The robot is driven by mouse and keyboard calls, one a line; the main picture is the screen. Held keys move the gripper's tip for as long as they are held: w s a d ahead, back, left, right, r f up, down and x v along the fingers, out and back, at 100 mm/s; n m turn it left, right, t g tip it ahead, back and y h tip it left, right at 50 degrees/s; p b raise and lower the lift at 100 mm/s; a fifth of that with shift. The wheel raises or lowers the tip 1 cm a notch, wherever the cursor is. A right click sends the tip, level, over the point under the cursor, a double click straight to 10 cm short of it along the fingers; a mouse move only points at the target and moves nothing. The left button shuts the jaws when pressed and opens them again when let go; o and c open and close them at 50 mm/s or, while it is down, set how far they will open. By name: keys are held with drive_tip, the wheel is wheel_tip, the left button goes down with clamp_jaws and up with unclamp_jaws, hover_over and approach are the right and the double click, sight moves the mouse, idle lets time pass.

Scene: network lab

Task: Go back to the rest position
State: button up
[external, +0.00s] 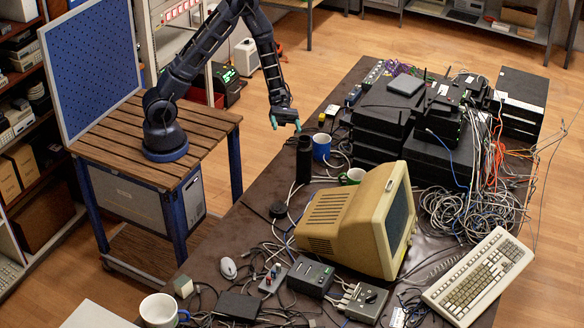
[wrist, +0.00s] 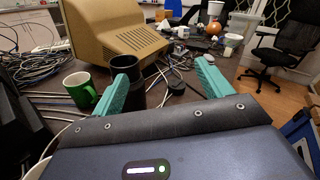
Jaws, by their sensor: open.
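My gripper (external: 285,123) hangs from my arm above the far left part of the dark table (external: 225,245). In the wrist view its two teal fingers (wrist: 166,62) are spread apart, with nothing held between them. A black cylinder (external: 304,160) stands on the table below and near the gripper. In the wrist view the cylinder (wrist: 150,78) shows beyond the fingers, partly hidden by the left one. My arm rises from its base on a slatted wooden stand left of the table.
A beige monitor (external: 345,222) stands mid-table. A blue mug (external: 321,148) and a green mug (wrist: 80,87) stand near the cylinder. Stacked black devices (external: 390,110) and tangled cables fill the right side. A blue pegboard (external: 92,65) stands behind my base. Floor shows between stand and table.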

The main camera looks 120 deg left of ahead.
drive_tip(key=s+d+r+m+g+y, duration=0.2)
drive_tip(key=s+d+r+m+g, duration=0.25)
drive_tip(key=d+r+m, duration=0.3)
drive_tip(key=s+d+r+m+g+y, duration=0.1)
drive_tip(key=s+d+r+m+g, duration=0.4)
drive_tip(key=d, duration=0.4)
drive_tip(key=s+d+r+m+t+y, duration=0.3)
drive_tip(key=s+r+m+y, duration=0.8)
drive_tip(key=m, duration=0.4)
drive_tip(key=shift+s+d+r+t, duration=0.2)
drive_tip(key=shift+s+r+t, duration=0.35)
drive_tip(key=shift+s+r, duration=0.5)
